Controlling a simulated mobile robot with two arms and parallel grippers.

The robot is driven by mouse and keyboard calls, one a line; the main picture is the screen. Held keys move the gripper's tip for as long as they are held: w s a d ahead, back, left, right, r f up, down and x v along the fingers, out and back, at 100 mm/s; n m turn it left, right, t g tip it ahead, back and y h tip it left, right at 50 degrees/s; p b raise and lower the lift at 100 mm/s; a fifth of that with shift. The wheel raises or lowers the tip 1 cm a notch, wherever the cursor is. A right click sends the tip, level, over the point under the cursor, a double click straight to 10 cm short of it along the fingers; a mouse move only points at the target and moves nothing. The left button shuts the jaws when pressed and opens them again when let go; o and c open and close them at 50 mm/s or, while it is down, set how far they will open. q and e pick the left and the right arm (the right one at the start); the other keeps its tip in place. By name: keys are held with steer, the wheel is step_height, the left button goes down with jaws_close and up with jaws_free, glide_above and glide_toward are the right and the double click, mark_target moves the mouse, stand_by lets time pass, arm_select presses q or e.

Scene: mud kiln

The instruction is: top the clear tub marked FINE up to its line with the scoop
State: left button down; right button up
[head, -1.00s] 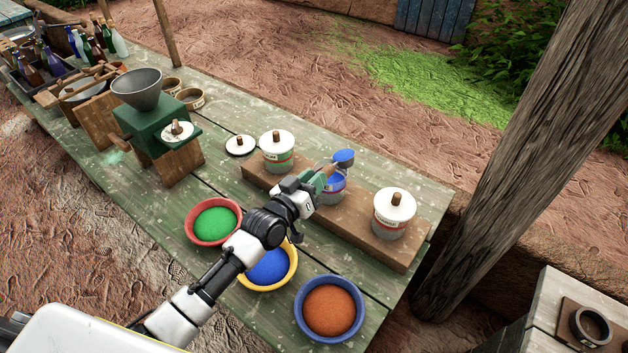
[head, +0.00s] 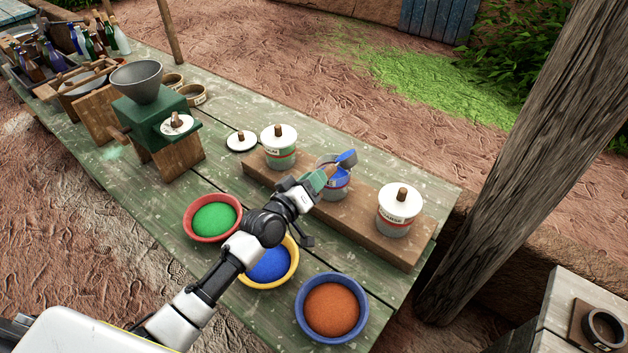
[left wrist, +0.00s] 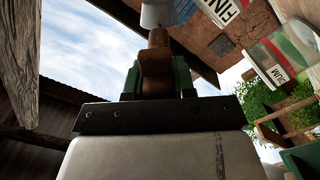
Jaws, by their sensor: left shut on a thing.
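The open clear tub (head: 333,193) is the middle one on the wooden plank, with blue powder inside. Its label is partly hidden in the head view; a label reading FIN (left wrist: 222,9) shows upside down in the left wrist view. I cannot tell its level against the line. My left gripper (head: 315,183) is shut on the scoop (head: 346,159), just left of the tub. The scoop is tilted over the tub's mouth, with blue at its bowl. The scoop's wooden handle (left wrist: 155,65) sits between the green fingers in the left wrist view. My right gripper is not in view.
Lidded tubs stand either side: one (head: 280,152) left, one marked COARSE (head: 397,212) right. A loose lid (head: 241,141) lies on the table. Bowls of green (head: 214,218), blue (head: 270,264) and orange powder (head: 331,309) stand in front. A green grinder (head: 155,120) stands left.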

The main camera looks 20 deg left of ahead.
arm_select(q)
steer(key=n, duration=0.2)
steer(key=a+n+b, duration=0.1)
steer(key=n, duration=0.1)
steer(key=f+n, duration=0.1)
steer(key=n, duration=0.1)
steer(key=shift+w+a, duration=0.2)
steer(key=shift+w, duration=0.1)
steer(key=shift+r, duration=0.15)
